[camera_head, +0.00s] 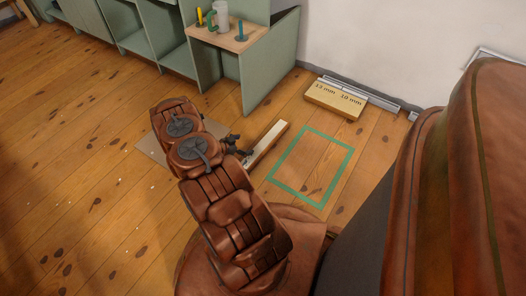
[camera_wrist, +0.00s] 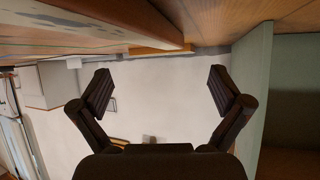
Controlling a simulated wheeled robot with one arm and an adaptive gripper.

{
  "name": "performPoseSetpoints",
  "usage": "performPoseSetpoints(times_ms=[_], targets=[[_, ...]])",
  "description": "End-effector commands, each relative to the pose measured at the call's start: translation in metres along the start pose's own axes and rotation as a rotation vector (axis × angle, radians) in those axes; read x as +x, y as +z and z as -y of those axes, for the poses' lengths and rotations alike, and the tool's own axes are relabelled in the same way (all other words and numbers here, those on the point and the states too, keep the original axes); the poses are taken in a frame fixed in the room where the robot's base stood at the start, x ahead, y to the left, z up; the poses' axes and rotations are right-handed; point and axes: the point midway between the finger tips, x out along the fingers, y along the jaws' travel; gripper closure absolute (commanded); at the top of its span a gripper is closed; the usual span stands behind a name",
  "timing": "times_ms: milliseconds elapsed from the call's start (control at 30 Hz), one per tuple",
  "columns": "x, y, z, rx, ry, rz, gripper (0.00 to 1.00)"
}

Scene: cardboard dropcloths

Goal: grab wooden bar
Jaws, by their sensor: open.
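The wooden bar (camera_head: 266,144) lies on the plank floor in the head view, pale on top with a brown side. It runs slantwise, just left of the green tape rectangle (camera_head: 311,165). My gripper (camera_head: 237,148) is close to the bar's near end, at its left; I cannot tell whether they touch. In the wrist view my gripper (camera_wrist: 160,90) is open, its two dark fingers wide apart with nothing between them. That view looks upside down. A large pale, worn piece (camera_wrist: 75,25) fills its upper left, probably the bar seen close up.
A wooden block marked "13 mm 10 mm" (camera_head: 335,97) lies by the wall. A green cabinet (camera_head: 268,75) stands at the back, with a wooden board (camera_head: 241,45) holding a mug (camera_head: 221,17) and tools. A thin brown sheet (camera_head: 152,146) lies beneath my arm. The floor inside the tape is clear.

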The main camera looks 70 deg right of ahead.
Motion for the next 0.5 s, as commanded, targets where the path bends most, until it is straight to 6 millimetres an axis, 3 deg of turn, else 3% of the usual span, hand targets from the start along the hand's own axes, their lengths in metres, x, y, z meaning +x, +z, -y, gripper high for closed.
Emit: performPoseSetpoints(times_ms=[133,500], targets=[[0.016,0.004,-0.018,0.001,0.040,-0.033,0.00],[0.043,0.003,-0.021,0.001,0.045,-0.036,0.00]])
